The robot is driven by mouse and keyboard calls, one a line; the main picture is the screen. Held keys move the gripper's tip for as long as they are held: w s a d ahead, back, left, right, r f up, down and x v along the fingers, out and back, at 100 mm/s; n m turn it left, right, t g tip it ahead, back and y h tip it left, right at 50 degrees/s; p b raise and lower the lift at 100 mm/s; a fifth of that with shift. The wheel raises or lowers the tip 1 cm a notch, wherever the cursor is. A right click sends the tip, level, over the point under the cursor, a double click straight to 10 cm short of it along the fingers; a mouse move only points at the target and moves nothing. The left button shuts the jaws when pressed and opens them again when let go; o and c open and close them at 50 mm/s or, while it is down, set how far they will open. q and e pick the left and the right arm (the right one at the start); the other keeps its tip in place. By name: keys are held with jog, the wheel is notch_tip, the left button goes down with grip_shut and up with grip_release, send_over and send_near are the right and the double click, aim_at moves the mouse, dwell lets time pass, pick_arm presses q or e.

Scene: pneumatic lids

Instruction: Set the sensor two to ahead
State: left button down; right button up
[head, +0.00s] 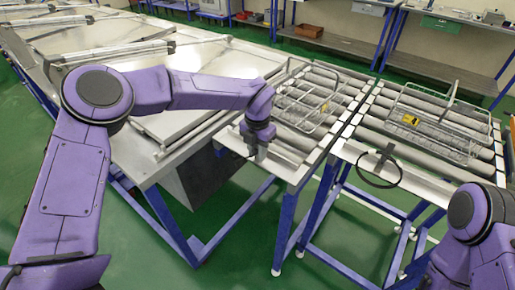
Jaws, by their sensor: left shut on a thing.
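My left arm reaches across from the left, and its gripper (261,153) points down at the front edge of the left roller conveyor (292,172). It is shut on a small sensor there, which the fingers mostly hide; a thin dark cable (236,153) shows beside it. A second dark sensor (385,154) with a looped black cable sits on the front edge of the right roller conveyor (349,150). I cannot read which sensor is number two, nor the direction of the held one. My right arm shows at the lower right, its gripper out of view.
A large pale machine table (190,62) lies to the left. Benches (385,58) line the back. Green floor is free in front, between blue legs.

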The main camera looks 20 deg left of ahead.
pick_arm(q)
jog(key=shift+r+m, duration=0.1)
jog(key=shift+m, duration=0.2)
jog(key=c, duration=1)
grip_release()
notch_tip(320, 180, up, 10)
jog(key=shift+r+b, duration=0.25)
jog(key=shift+b, duration=0.95)
jog(key=shift+f, duration=0.1)
